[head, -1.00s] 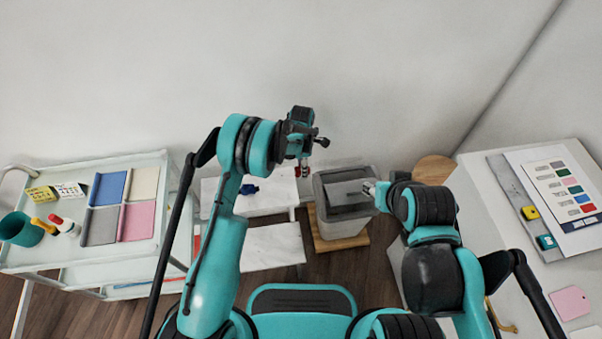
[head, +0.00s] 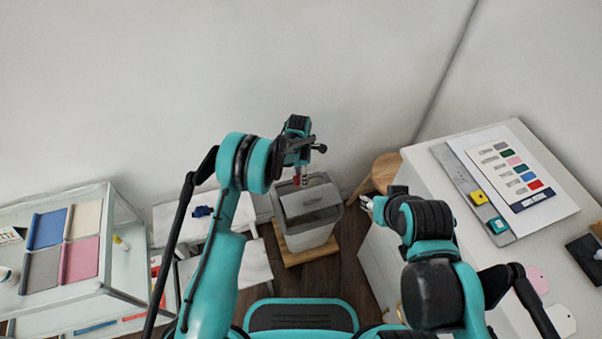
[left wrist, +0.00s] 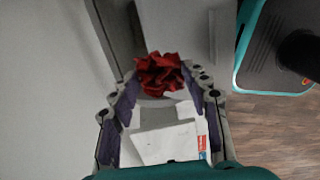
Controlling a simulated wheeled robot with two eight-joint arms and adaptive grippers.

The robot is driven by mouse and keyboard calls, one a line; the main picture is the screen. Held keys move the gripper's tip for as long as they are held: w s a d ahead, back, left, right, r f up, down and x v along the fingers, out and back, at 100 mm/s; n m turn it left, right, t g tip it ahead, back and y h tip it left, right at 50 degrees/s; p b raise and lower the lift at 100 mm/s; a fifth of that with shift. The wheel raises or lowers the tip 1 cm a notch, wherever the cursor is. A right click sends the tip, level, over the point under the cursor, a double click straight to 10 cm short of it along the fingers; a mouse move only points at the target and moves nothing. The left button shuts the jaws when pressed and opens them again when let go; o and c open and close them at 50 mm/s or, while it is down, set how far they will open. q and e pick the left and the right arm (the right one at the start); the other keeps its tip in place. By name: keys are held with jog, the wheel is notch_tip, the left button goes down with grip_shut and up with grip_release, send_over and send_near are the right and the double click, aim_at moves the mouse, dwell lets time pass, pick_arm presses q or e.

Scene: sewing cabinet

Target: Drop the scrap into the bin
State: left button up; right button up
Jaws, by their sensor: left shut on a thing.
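The scrap (left wrist: 160,73) is a crumpled red piece between the fingertips of my left gripper (left wrist: 160,84) in the left wrist view. That gripper is shut on it. In the head view the scrap is a small red spot (head: 297,181) below my left gripper (head: 300,173), at the back left part of the bin's opening as seen from above. The bin (head: 307,232) is light grey with a dark grey rim, and a grey panel shows inside the rim. Its height below the scrap is hard to tell. My right gripper (head: 367,203) is right of the bin; its jaws are too small to read.
The bin stands on a wooden base (head: 302,257). A round wooden stool (head: 386,170) is behind it to the right. A white table (head: 405,160) with a colour card (head: 512,170) is at right. A white cart (head: 112,222) with fabric pieces is at left.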

pick_arm(q)
notch_tip(320, 180, down, 2)
jog(key=shift+f+b, duration=0.1)
jog(key=shift+b, duration=0.25)
jog(key=o, duration=0.7)
jog(key=shift+o, duration=0.2)
notch_tip(320, 180, up, 12)
jog(key=shift+w+a, duration=0.2)
jog(key=shift+w, duration=0.2)
